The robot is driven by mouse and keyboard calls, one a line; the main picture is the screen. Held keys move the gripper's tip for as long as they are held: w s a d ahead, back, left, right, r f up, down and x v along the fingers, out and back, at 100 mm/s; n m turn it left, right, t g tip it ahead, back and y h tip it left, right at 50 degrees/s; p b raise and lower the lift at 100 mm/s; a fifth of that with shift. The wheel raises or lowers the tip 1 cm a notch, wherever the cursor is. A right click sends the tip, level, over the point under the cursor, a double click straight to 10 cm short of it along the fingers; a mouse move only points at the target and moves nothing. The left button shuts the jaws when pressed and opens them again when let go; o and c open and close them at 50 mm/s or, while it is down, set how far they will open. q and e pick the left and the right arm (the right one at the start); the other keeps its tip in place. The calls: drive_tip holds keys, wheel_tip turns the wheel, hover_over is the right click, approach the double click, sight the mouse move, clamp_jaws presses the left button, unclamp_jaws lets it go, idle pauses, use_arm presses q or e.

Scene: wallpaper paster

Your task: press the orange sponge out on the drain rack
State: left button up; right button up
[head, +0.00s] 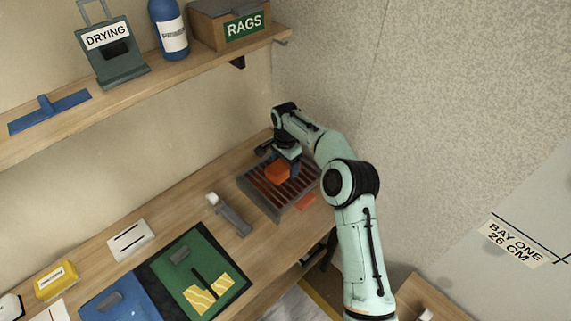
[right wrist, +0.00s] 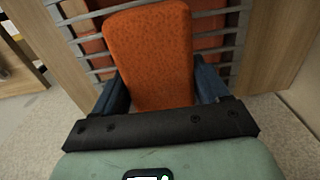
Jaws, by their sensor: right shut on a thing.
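The orange sponge (head: 278,172) is at the drain rack (head: 247,184), a dark slatted tray at the far right end of the bench. My right gripper (head: 290,160) is shut on the sponge, over the rack's slats. In the right wrist view the sponge (right wrist: 150,55) sits between the blue fingers (right wrist: 158,90), with the grey slats (right wrist: 232,40) behind it. Reddish patches show between the slats. I cannot tell whether the sponge touches the slats. My left gripper is not in view.
A grey-handled tool (head: 232,217) lies left of the rack. A green mat (head: 178,290) and a blue item (head: 115,300) lie nearer. A wooden shelf (head: 140,92) overhangs the back; a patterned wall (head: 420,90) bounds the right.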

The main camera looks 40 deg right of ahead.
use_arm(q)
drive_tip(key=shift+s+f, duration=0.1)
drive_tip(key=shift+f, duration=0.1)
use_arm(e)
drive_tip(key=shift+s+a+f, duration=0.1)
drive_tip(key=shift+f, duration=0.65)
idle(0.6)
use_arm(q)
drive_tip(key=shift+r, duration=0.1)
use_arm(e)
drive_tip(key=shift+r, duration=0.1)
drive_tip(key=shift+r+p, duration=1.6)
drive_tip(key=shift+r, duration=1.95)
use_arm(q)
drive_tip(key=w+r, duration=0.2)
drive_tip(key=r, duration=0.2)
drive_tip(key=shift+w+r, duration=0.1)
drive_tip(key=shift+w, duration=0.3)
